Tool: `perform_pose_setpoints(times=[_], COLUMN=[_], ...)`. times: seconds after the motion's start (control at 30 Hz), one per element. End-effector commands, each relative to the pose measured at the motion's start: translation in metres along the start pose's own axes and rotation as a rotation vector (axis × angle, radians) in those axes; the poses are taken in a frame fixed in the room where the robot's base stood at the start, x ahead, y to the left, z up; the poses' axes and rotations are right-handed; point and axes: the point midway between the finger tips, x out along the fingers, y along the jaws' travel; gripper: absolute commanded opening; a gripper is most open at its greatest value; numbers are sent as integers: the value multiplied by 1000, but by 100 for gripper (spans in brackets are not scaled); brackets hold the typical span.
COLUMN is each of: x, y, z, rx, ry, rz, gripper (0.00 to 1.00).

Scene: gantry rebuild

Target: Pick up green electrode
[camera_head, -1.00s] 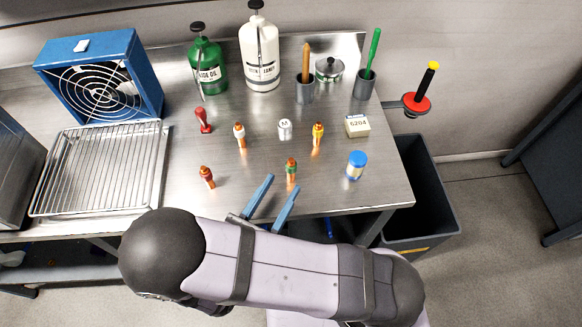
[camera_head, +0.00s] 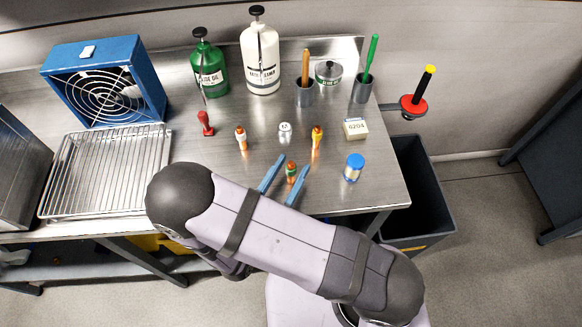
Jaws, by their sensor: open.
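The green electrode (camera_head: 291,170) stands upright near the front of the steel table, with a green band and an orange-copper top and body. My gripper (camera_head: 293,165) has two blue fingers. It is open, with one finger to the left of the green electrode and one to the right. The electrode shows between the fingers. I cannot tell whether either finger touches it. Its lower part is partly hidden by my arm and fingers.
A white-banded electrode (camera_head: 241,137) and a yellow-banded electrode (camera_head: 317,135) stand behind. A metal weight (camera_head: 285,130), a blue-lidded jar (camera_head: 354,167) and a small box (camera_head: 355,129) are nearby. A wire rack (camera_head: 104,172) lies left. The table's front edge is close to my arm.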

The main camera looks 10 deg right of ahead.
Motion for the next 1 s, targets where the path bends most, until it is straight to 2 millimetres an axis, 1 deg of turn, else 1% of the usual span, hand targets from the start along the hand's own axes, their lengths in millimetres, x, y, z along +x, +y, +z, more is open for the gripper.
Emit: perform_pose_setpoints(times=[0.1,0.33,0.37,0.4,0.47,0.5,0.53,0.87,1.0], x=[5,5,5,5,5,5,5,5,5], y=[0,0,0,0,0,0,0,0,0], z=[0,0,0,0,0,0,0,1,4], rx=[1,1,1,1,1,1,1,1,1], ry=[0,0,0,0,1,1,1,0,0], rz=[-1,1,0,0,0,0,0,0,0], gripper=[42,42,35,26,11,2,0,0,0])
